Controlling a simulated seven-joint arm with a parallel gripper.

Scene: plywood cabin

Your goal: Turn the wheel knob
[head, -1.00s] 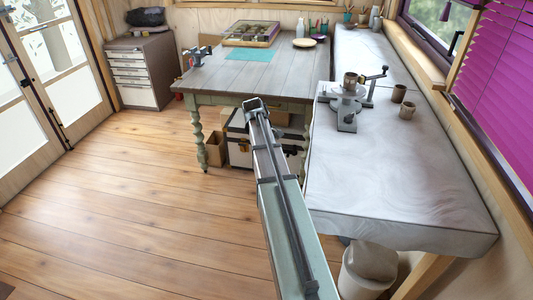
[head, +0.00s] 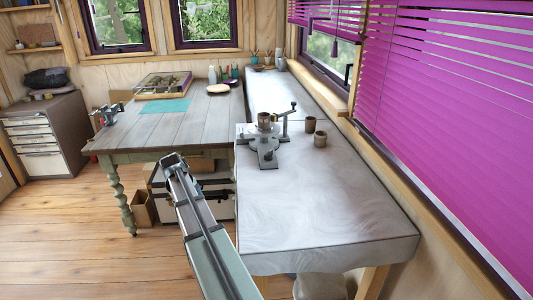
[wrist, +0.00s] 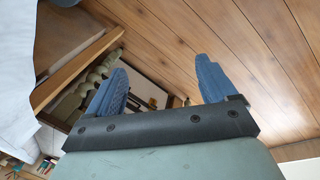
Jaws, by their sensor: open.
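A grey metal wheel device (head: 268,158) stands on the pale covered bench to the right of the arm in the head view. It has a round plate, a brown cup-like piece (head: 264,120) on top, and an arm with a small dark knob (head: 293,104) at its upper right. I cannot tell for certain which part is the wheel knob. My gripper (wrist: 159,83) is open in the wrist view, its two blue fingers wide apart with nothing between them. In the head view the arm's far end is in front of the wooden table, left of the device and apart from it.
Two brown cups (head: 320,139) stand right of the device. A wooden table (head: 180,128) with a vise (head: 108,114) is at the left. The bench's front part (head: 320,220) is bare. Purple blinds (head: 450,100) hang along the right wall. A bin (head: 319,287) is below.

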